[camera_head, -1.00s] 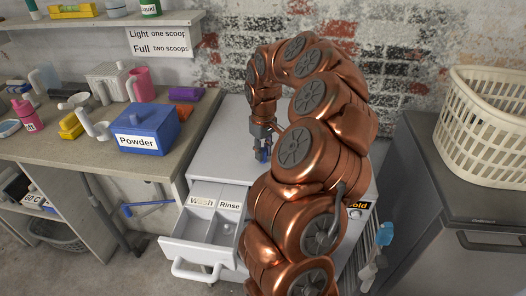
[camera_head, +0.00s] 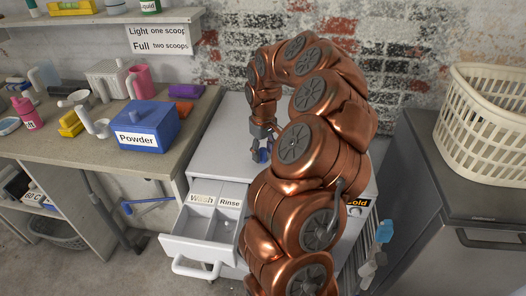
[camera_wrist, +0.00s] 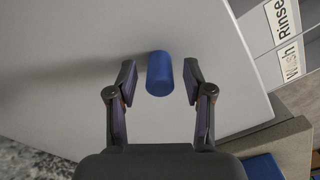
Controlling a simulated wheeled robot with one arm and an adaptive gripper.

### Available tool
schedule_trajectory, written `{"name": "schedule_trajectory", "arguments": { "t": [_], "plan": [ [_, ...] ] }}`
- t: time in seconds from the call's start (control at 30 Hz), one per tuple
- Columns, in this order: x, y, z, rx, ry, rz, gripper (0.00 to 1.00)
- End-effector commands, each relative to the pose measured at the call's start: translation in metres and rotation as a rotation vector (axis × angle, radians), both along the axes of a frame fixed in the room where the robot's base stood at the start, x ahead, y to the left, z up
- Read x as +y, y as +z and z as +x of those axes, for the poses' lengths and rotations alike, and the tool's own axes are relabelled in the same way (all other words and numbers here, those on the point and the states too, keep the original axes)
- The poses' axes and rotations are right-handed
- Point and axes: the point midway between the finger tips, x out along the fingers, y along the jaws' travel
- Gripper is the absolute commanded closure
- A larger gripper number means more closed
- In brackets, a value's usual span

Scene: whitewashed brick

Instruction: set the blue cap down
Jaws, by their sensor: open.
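The blue cap (camera_wrist: 160,74) is a small blue cylinder between my gripper's fingers in the wrist view, with a gap on each side. In the head view the cap (camera_head: 262,156) shows small and partly hidden at my gripper's tips, over the white machine's top (camera_head: 222,148). My gripper (camera_wrist: 160,85) is open around the cap, pointing down; it also shows in the head view (camera_head: 262,150). The cap looks to be resting on the white top, but its underside is hidden.
An open drawer (camera_head: 172,246) with Wash and Rinse compartments juts from the machine's front. A blue Powder box (camera_head: 148,122) stands on the left counter. A cream basket (camera_head: 490,130) sits on the dark machine at right. White surface around the cap is clear.

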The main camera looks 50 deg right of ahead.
Motion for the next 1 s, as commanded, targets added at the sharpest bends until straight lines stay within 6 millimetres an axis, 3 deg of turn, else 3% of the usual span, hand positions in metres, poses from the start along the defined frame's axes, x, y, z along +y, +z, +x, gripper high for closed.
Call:
{"name": "schedule_trajectory", "arguments": {
  "t": [0.17,0.6,0.8,1.0],
  "plan": [
    [0.000,0.008,0.000,-0.001,0.000,-0.001,0.49],
    [-0.001,0.083,0.001,-0.005,-0.002,-0.004,0.49],
    [-0.001,0.108,0.001,-0.004,-0.001,-0.002,0.49],
    [0.001,0.120,0.000,0.001,0.000,-0.001,0.49]
  ]
}}
